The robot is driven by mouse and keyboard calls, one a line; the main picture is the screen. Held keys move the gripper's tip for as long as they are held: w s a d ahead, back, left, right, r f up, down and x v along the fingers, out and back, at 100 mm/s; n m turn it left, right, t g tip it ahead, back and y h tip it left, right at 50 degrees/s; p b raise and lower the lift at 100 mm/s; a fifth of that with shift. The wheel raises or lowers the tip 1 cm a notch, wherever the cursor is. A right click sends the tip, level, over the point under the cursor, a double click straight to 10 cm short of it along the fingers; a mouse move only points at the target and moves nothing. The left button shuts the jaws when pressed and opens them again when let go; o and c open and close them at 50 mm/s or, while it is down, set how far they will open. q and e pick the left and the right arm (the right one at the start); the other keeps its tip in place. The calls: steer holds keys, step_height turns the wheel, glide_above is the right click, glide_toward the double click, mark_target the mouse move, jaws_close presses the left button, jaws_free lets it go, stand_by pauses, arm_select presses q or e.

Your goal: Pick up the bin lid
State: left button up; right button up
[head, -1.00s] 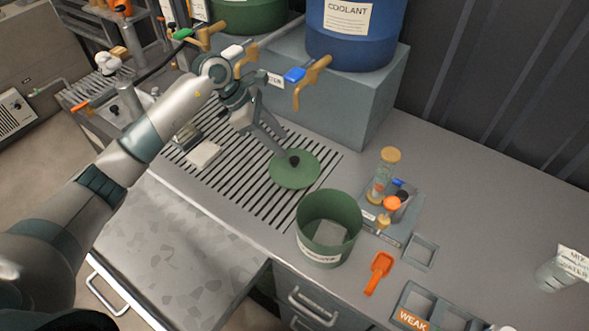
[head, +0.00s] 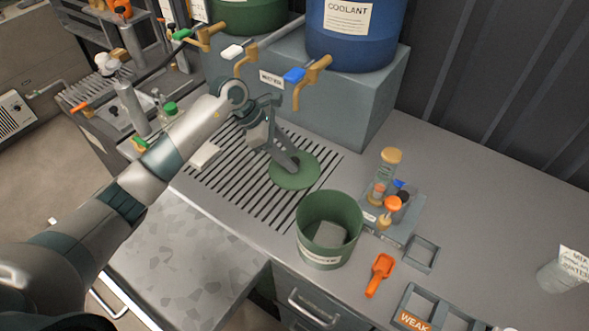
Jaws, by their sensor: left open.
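The bin lid (head: 305,180) is a round green disc lying flat on the slatted drain grate. Its dark knob, seen a second ago at its middle, is now hidden by my gripper. My left gripper (head: 290,165) is open, its fingers reaching down at the knob; I cannot tell whether they touch it. The green bin (head: 328,220) stands open and upright in front of the lid, with a grey block-like thing inside. My right gripper is out of view.
A rack of small bottles (head: 405,212), an orange scoop (head: 379,275) and grey trays (head: 423,255) lie right of the bin.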

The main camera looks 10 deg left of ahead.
arm_select(q)
steer(key=shift+w+d+f, duration=0.1)
steer(key=shift+d+f, duration=0.15)
steer(key=shift+f, duration=0.15)
jaws_close()
steer(key=shift+a+r, duration=0.1)
